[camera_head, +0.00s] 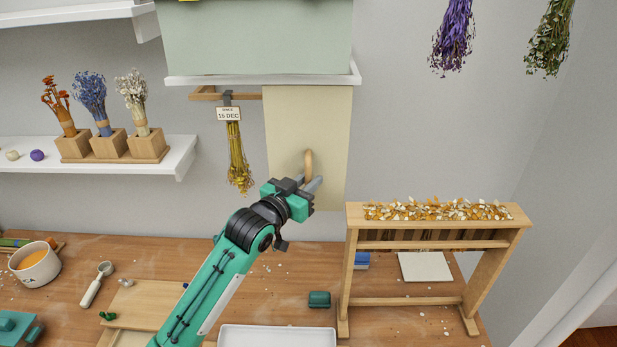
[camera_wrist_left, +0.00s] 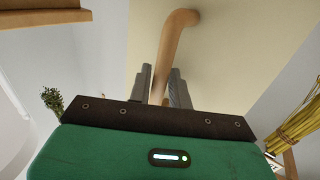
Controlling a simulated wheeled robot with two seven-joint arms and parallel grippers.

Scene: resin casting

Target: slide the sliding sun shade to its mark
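The sun shade (camera_head: 290,125) is a flat beige panel hanging under the shelf against the wall. It also fills the upper middle of the left wrist view (camera_wrist_left: 225,60). A curved wooden handle (camera_head: 308,162) stands out from its lower right part. My left gripper (camera_head: 307,184) is at the handle. In the left wrist view the handle (camera_wrist_left: 172,45) runs down between the two grey fingers (camera_wrist_left: 160,90), which look closed against its sides. I cannot make out a mark for the shade. My right gripper is not in view.
A wooden rail (camera_head: 207,96) with a tagged yellow dried bunch (camera_head: 236,160) hangs left of the shade. A pale green box (camera_head: 255,38) stands on the shelf above. A wooden rack (camera_head: 435,242) stands at right on the table; a white tray (camera_head: 277,337) lies in front.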

